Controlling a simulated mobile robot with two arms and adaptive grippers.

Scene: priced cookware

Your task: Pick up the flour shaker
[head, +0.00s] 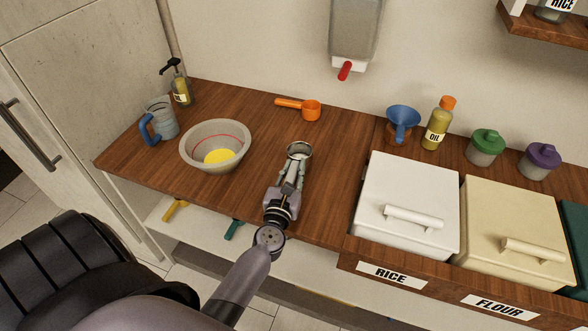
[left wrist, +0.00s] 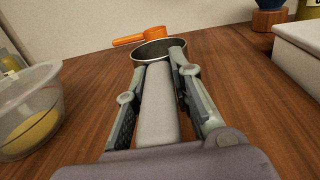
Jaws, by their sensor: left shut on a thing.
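My left gripper (head: 293,170) is over the front middle of the wooden counter. It is shut on the grey handle of a metal scoop (head: 299,149); in the left wrist view the handle (left wrist: 160,110) runs between the fingers to a round cup. I cannot tell whether the scoop touches the counter. No label marks a flour shaker. A grey mug-shaped can (head: 163,121) with a blue handle stands at the left, and small jars with a green lid (head: 487,141) and a purple lid (head: 544,155) stand at the right. My right gripper is not in view.
A bowl (head: 205,140) with yellow contents is left of my gripper. An orange scoop (head: 311,110) lies behind it. Lidded rice (head: 390,190) and flour (head: 490,215) bins, an oil bottle (head: 437,125) and a blue funnel (head: 402,117) are at right. A dispenser (head: 353,30) hangs above.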

